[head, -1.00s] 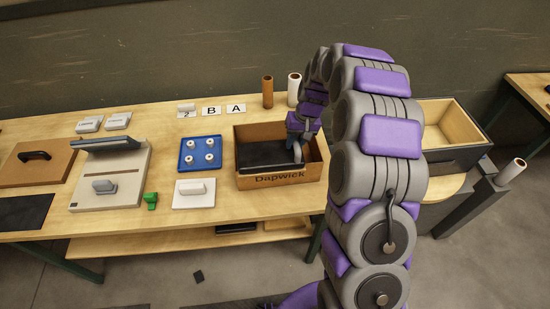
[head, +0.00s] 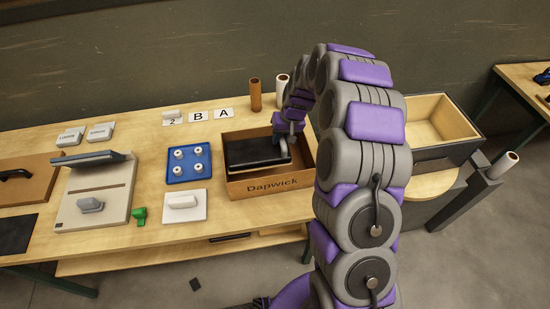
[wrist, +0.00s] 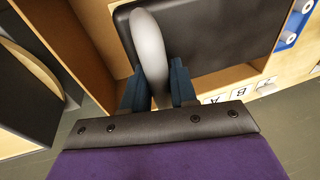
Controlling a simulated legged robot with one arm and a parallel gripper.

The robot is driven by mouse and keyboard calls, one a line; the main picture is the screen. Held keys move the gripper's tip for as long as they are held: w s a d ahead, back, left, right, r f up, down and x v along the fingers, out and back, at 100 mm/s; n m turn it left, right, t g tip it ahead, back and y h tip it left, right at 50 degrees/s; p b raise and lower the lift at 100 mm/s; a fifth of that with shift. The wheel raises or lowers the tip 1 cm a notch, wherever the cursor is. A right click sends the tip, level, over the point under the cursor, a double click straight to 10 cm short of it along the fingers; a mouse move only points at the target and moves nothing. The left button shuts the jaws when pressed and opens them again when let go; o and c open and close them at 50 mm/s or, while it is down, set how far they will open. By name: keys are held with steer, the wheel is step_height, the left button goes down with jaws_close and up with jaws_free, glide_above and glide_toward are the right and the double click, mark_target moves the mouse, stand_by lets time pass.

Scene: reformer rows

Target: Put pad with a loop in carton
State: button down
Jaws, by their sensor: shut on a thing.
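The black pad with a loop (head: 255,150) is over the opening of the brown carton marked "Dapwick" (head: 272,187), within its outline in the head view. I cannot tell how much of it sits below the rim. In the wrist view the pad (wrist: 215,30) is a dark slab with a pale grey loop (wrist: 148,45) standing up from it. My gripper (head: 289,138) is shut on this loop at the pad's right end. In the wrist view the two dark fingers of my gripper (wrist: 160,88) flank the loop. Part of the carton's right side is behind my arm.
A blue tray with white knobs (head: 188,162) and a white pad with a handle (head: 184,205) lie left of the carton. Brown (head: 255,95) and white (head: 282,90) tubes stand behind it. An open wooden box (head: 435,118) is to the right.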

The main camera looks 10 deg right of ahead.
step_height(320, 180, down, 8)
steer(key=shift+f+b, duration=0.2)
steer(key=shift+b, duration=0.65)
steer(key=c, duration=0.9)
jaws_free()
